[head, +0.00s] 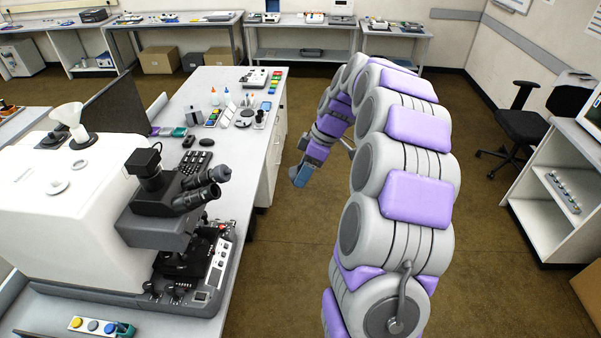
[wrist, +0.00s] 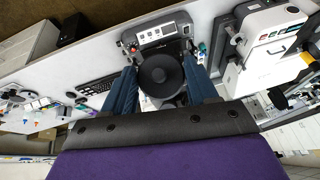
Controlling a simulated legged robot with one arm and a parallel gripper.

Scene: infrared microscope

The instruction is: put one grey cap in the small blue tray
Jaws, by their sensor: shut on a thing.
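My gripper (head: 301,176) hangs in the head view over the floor gap right of the long bench. In the wrist view, its two blue fingers (wrist: 163,88) are closed on a dark grey round cap (wrist: 160,75), its flat face toward the camera. The head view does not show the held cap clearly. Small flat pieces in purple and teal (head: 180,132) lie on the bench behind the microscope. I cannot tell for sure which thing is the small blue tray.
The microscope (head: 170,205) and its white housing (head: 75,190) fill the near bench. A black keyboard (head: 195,162) lies behind it. Bottles, racks and small parts crowd the far bench end. The floor (head: 290,260) right of the bench is clear. A black chair (head: 520,125) stands right.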

